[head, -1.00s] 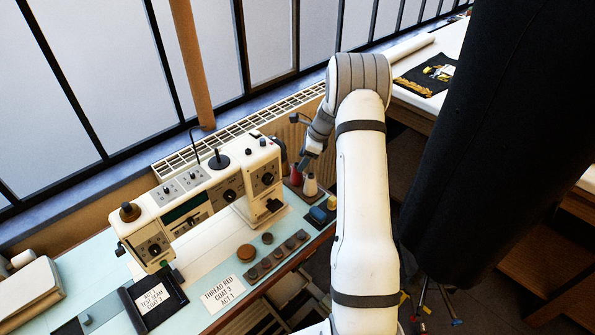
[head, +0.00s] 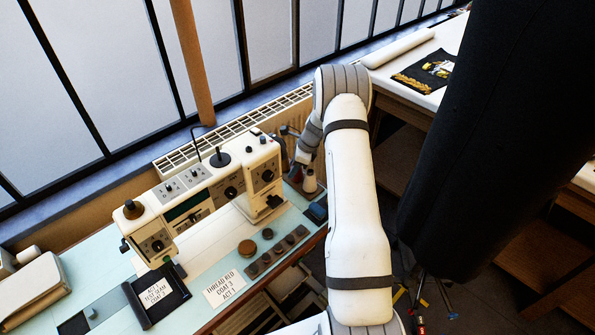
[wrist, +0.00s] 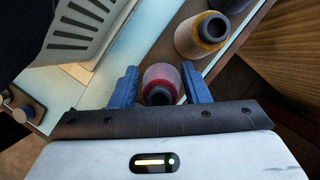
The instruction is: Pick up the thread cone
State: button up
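A red thread cone (wrist: 161,84) shows in the wrist view between the two blue fingers of my gripper (wrist: 160,88), its dark open top toward the camera. The fingers stand on either side of it; a narrow gap shows at the left finger and the right finger is very close. My gripper looks open. In the head view my arm reaches down to the table's far right end, and the gripper and red cone are mostly hidden there.
A cream and yellow cone (wrist: 205,33) stands close by, with another cone (wrist: 232,3) beyond it. A sewing machine (head: 205,195) stands just left of my gripper.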

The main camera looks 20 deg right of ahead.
jog(key=c, duration=0.6)
jog(key=shift+r, duration=0.15)
jog(key=shift+c, duration=0.2)
notch_tip(320, 180, up, 18)
jog(key=b, duration=0.3)
